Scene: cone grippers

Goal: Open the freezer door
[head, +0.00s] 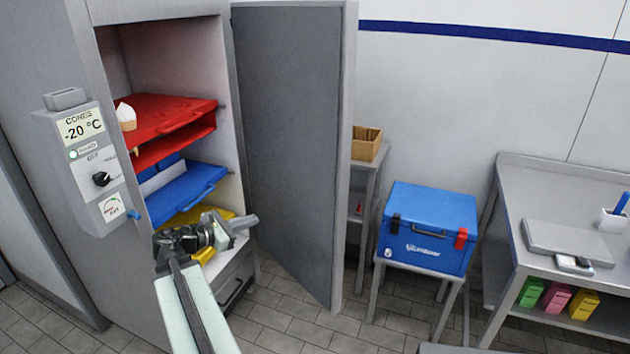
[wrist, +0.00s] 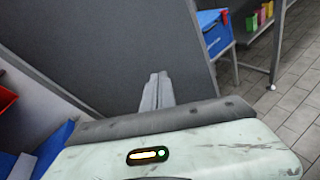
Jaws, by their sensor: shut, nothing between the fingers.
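The freezer door (head: 290,130) stands wide open, swung out to the right of the cabinet. Its dark grey inner face shows, and it also fills the upper middle of the wrist view (wrist: 110,50). The freezer (head: 170,40) holds a red tray (head: 165,115), a blue tray (head: 185,190) and a yellow tray (head: 205,252) on shelves. My gripper (head: 248,221) is shut and empty in front of the opening, low down, between the cabinet and the door. In the wrist view my gripper (wrist: 160,78) points toward the door's inner face; I cannot tell whether it touches.
A control panel (head: 85,150) reading -20 °C sticks out at the cabinet's left. A blue cooler box (head: 425,225) on a stand and a steel table (head: 560,240) are at right. The tiled floor (head: 290,320) is clear in front of the door.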

